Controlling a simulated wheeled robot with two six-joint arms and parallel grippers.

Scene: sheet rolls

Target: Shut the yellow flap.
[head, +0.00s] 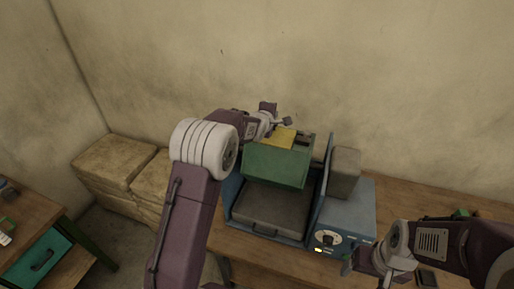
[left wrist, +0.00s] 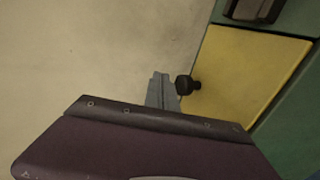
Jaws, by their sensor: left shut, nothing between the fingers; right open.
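The yellow flap (head: 281,138) is on top of a green box (head: 274,167), and I cannot tell its exact angle. In the left wrist view the flap (left wrist: 250,75) is a flat yellow panel with green beside it. A dark knob (left wrist: 187,86) shows at its near left edge. My left gripper (head: 285,122) is shut and empty at the flap's back left edge. In the left wrist view its fingertips (left wrist: 162,90) are close beside the knob; I cannot tell whether they touch. My right gripper (head: 358,264) is open and empty, low at the right, away from the flap.
The green box sits over a blue machine (head: 325,205) with a grey drawer-like tray (head: 267,213) and a dial panel (head: 330,241). A wooden table (head: 425,200) extends right. Stacked cartons (head: 112,160) and a desk with a teal drawer (head: 40,260) are at left.

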